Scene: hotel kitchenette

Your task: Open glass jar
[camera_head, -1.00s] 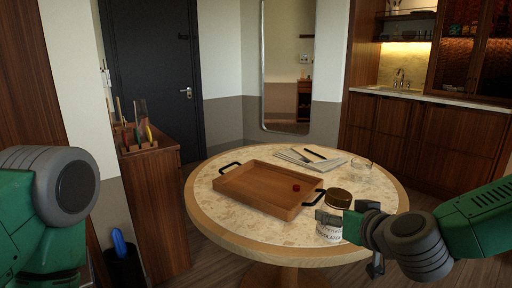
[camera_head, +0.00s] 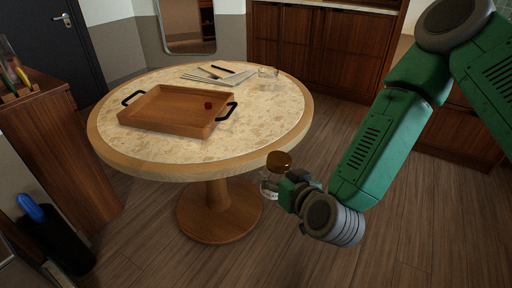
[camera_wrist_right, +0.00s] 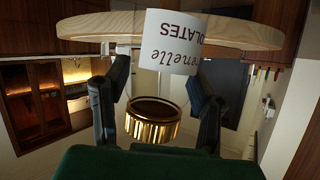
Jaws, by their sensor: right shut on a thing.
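The glass jar (camera_head: 267,187) has a gold-brown lid (camera_head: 279,160) and a white label. My right gripper (camera_head: 286,189) is shut on it and holds it upright off the near right edge of the round table. The lid is on top of the jar. In the right wrist view, which is upside down, the jar's label (camera_wrist_right: 172,42) and gold lid (camera_wrist_right: 153,119) show between the two dark fingers (camera_wrist_right: 160,80). The far side of the jar is hidden. My left gripper is not in view.
The round stone-topped table (camera_head: 262,125) carries a wooden tray (camera_head: 165,107) with black handles and a small red item (camera_head: 208,105). Papers (camera_head: 213,76) and a clear glass dish (camera_head: 268,72) lie at the back. A dark bin (camera_head: 55,235) stands at lower left. The floor around the jar is clear.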

